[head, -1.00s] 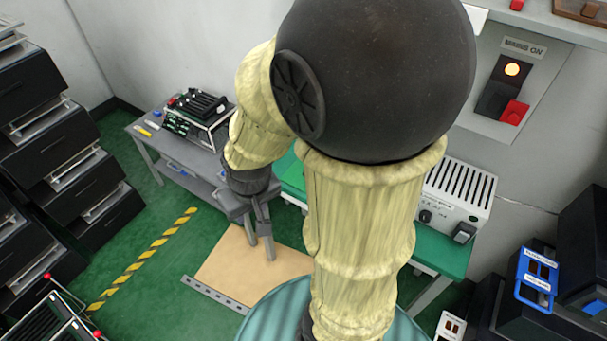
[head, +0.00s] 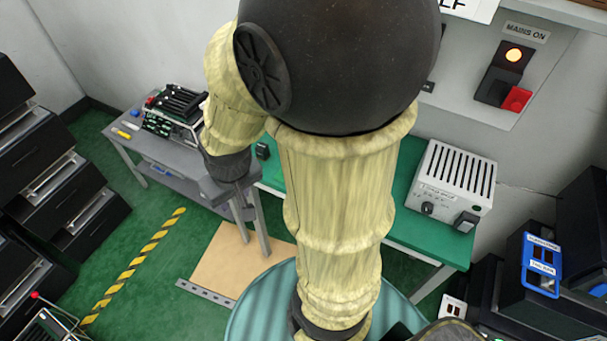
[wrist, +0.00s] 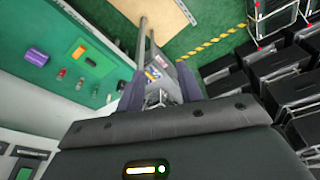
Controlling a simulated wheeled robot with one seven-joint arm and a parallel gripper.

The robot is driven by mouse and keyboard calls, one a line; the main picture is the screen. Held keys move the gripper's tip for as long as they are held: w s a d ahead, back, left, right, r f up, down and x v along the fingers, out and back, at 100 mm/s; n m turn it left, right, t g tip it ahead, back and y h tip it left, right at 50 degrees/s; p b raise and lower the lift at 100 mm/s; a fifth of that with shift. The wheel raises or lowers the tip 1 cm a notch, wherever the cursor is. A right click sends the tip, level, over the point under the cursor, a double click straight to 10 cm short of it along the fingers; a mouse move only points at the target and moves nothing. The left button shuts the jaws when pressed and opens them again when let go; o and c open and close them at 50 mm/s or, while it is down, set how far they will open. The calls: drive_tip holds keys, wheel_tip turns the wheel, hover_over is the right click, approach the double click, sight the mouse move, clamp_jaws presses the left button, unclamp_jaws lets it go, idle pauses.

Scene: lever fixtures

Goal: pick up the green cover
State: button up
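I cannot single out the green cover with certainty. In the head view, my arm hides part of the green bench (head: 425,232), and the fingertips cannot be made out.
A grey table (head: 185,178) with an electronics unit (head: 174,112) stands left of the bench. A vented white box (head: 452,183) sits on the bench. Black drawer stacks (head: 45,165) line the left. Green floor with a yellow-black stripe (head: 135,265) is open between.

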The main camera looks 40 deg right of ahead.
drive_tip(key=o, duration=0.3)
drive_tip(key=shift+w+a+f, duration=0.1)
drive_tip(key=shift+w+f, duration=0.05)
drive_tip(key=shift+f, duration=0.05)
drive_tip(key=shift+o, duration=0.2)
drive_tip(key=w+d+f+m+t+h+b, duration=0.2)
drive_tip(key=w+f+m+b, duration=0.2)
drive_tip(key=w+f+b, duration=0.4)
drive_tip(key=w+d+f+m+t+h+b, duration=0.15)
drive_tip(key=w+f+m+b, duration=0.3)
drive_tip(key=f, duration=0.55)
drive_tip(key=s+d+f+m+g+h+b, duration=0.2)
drive_tip(key=d+f+m+h+b, duration=0.5)
drive_tip(key=d+h+b, duration=0.4)
drive_tip(key=shift+s+d+f+g+h+b, duration=0.25)
drive_tip(key=shift+d+f+g+h+b, duration=0.2)
drive_tip(key=shift+f+h+b, duration=0.25)
